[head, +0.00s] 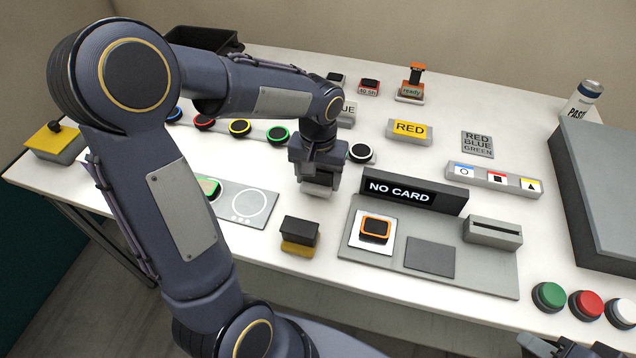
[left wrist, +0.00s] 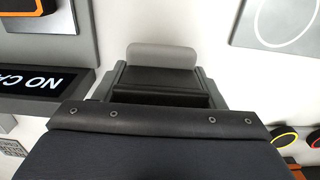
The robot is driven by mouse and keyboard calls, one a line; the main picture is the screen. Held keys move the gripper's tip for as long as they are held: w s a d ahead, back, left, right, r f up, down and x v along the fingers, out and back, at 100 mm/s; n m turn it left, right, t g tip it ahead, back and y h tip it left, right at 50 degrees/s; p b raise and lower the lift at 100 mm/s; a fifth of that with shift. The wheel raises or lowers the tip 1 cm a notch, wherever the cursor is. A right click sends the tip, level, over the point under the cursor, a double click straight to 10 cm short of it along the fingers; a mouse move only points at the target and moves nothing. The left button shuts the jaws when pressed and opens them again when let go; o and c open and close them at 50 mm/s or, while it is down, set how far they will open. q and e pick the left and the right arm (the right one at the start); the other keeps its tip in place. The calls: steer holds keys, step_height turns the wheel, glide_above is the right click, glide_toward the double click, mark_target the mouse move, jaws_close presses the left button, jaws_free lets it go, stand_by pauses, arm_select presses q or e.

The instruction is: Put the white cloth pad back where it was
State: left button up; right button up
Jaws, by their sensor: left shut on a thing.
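My left gripper (head: 318,188) points down over the white table, left of the NO CARD sign. It is shut on a pale, round-cornered piece, which I take to be the white cloth pad (left wrist: 160,55). In the left wrist view the pad shows just beyond the dark jaws; most of it is hidden by the gripper. Dark parts at the bottom right edge of the head view seem to be my right gripper (head: 570,347), cut off, and I cannot tell its jaws.
The NO CARD sign (head: 402,192) stands close right of the left gripper. A dark block on a yellow base (head: 300,236) lies in front. A grey panel with a white ring (head: 247,204) is to the left, coloured buttons (head: 240,127) behind. A large grey box (head: 600,190) fills the right.

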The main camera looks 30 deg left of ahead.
mark_target(318, 186)
arm_select(q)
steer(key=shift+f, duration=1.35)
steer(key=shift+f, duration=0.1)
steer(key=shift+f+b, duration=0.15)
steer(key=shift+b, duration=0.15)
steer(key=o, duration=0.9)
